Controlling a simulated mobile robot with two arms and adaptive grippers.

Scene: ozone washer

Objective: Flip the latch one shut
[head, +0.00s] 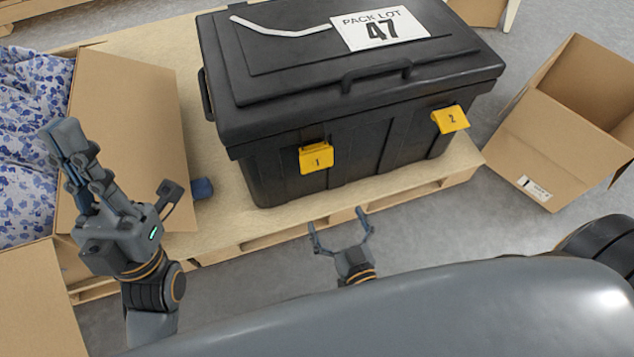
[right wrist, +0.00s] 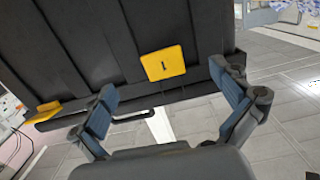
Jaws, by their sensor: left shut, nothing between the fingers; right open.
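The yellow latch one (head: 316,157), marked 1, is on the front of the black chest (head: 270,110), left of centre, just below the lid. It looks tilted outward from the wall. It also shows in the right wrist view (right wrist: 163,63), between and beyond the fingers. The yellow latch two (head: 450,119) is further right on the same front. My right gripper (head: 340,228) is open and empty in front of the chest, below latch one and apart from it. My left gripper (head: 70,160) is shut and empty at the left, over a cardboard box, away from the chest.
The chest stands on a wooden pallet (head: 225,222). A cardboard box (head: 135,115) with blue-patterned cloth (head: 30,140) is at the left. An open empty box (head: 560,130) lies at the right. Grey floor is clear in front of the pallet.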

